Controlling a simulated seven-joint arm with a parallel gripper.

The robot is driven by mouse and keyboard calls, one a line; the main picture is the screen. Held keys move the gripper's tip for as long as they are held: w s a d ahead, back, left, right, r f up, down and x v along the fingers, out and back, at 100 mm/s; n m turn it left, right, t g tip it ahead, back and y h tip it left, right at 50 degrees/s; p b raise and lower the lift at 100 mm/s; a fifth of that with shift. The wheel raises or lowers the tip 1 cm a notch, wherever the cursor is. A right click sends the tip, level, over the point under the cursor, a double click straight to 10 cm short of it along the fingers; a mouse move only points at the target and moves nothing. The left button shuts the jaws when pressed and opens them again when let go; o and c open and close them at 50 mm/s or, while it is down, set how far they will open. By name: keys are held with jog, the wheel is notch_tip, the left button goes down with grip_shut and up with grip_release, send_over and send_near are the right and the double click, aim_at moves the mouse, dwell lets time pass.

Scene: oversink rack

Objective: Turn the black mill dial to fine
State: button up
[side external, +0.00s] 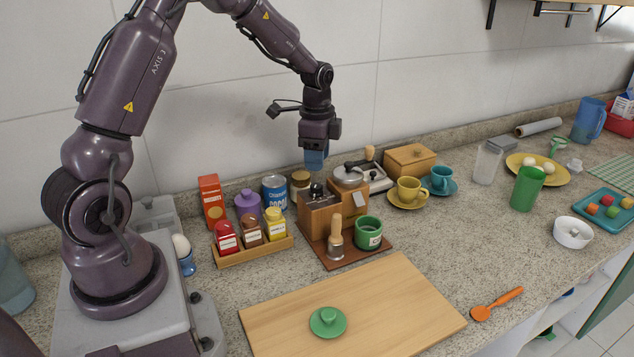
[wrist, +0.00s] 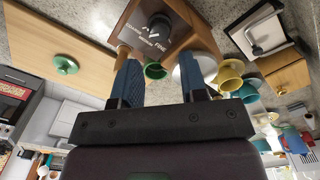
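The black mill dial (wrist: 160,27) sits on a dark plate on the wooden mill (wrist: 182,42). The plate has white lettering; FINE shows on the side toward the right, but the dial's exact setting is too small to tell. In the side external view the black dial (side external: 317,189) shows on top of the wooden mill (side external: 320,217), partly hard to make out. My gripper (side external: 315,163) hangs above the mill with blue fingers pointing down, apart from the dial. In the wrist view my gripper (wrist: 161,62) is open and empty, its two fingers spread with the dial beyond the gap.
A green cup (side external: 369,234) and a wooden-handled tamper (side external: 336,240) stand in front of the mill. A spice rack (side external: 252,252) is to the left. A metal-topped wooden box with a lever (side external: 352,177) and a yellow cup (side external: 410,189) are to the right.

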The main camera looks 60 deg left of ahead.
aim_at(317, 184)
notch_tip(317, 184, down, 7)
jog(key=shift+r, duration=0.1)
dwell(0.3)
jog(key=c, duration=0.6)
